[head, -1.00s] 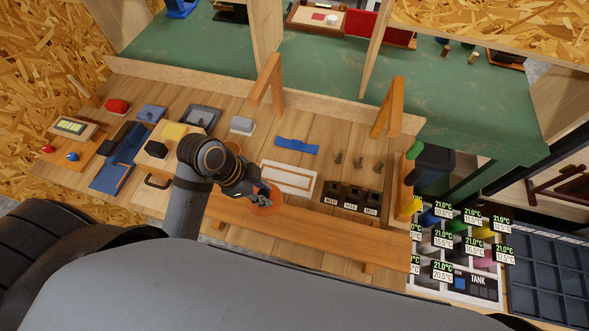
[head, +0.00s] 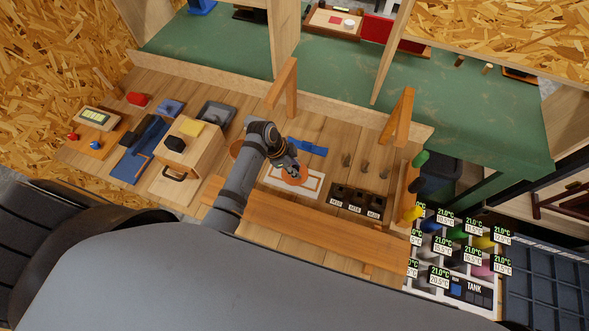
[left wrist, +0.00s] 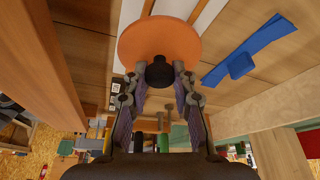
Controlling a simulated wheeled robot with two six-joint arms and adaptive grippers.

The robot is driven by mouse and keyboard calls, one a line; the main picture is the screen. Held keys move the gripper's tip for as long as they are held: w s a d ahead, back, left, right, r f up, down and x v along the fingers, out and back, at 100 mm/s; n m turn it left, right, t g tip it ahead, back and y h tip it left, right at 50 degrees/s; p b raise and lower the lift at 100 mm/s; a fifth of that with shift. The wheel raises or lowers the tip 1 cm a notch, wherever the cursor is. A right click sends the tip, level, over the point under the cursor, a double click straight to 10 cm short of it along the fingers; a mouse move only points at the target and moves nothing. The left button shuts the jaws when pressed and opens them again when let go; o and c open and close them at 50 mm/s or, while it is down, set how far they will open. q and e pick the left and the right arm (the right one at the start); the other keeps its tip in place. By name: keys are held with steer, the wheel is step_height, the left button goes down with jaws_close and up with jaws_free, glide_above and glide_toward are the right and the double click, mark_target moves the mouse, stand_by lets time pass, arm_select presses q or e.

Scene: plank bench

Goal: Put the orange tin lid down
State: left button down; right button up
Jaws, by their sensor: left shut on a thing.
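The orange tin lid (head: 294,178) is a flat disc with a dark knob (left wrist: 159,73). My left gripper (head: 289,168) is shut on that knob, and the lid (left wrist: 158,42) shows large in the left wrist view. In the head view the lid lies over the white panel with an orange outline (head: 273,178). I cannot tell whether the lid touches the panel. The gripper and lid hide part of it. My right gripper is not in view.
A blue piece (head: 310,147) lies just behind the panel. A row of black holders (head: 357,201) stands to its right, a wooden box (head: 187,158) to its left. A round orange thing (head: 236,148) is partly hidden behind my left arm. A long plank (head: 310,222) runs in front.

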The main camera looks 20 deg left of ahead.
arm_select(q)
steer(key=shift+f, duration=0.65)
steer(key=shift+a+f, duration=0.1)
steer(key=shift+f, duration=0.15)
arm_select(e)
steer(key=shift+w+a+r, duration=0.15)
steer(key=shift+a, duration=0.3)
arm_select(q)
steer(key=shift+f, duration=0.3)
steer(key=c, duration=1.1)
jaws_free()
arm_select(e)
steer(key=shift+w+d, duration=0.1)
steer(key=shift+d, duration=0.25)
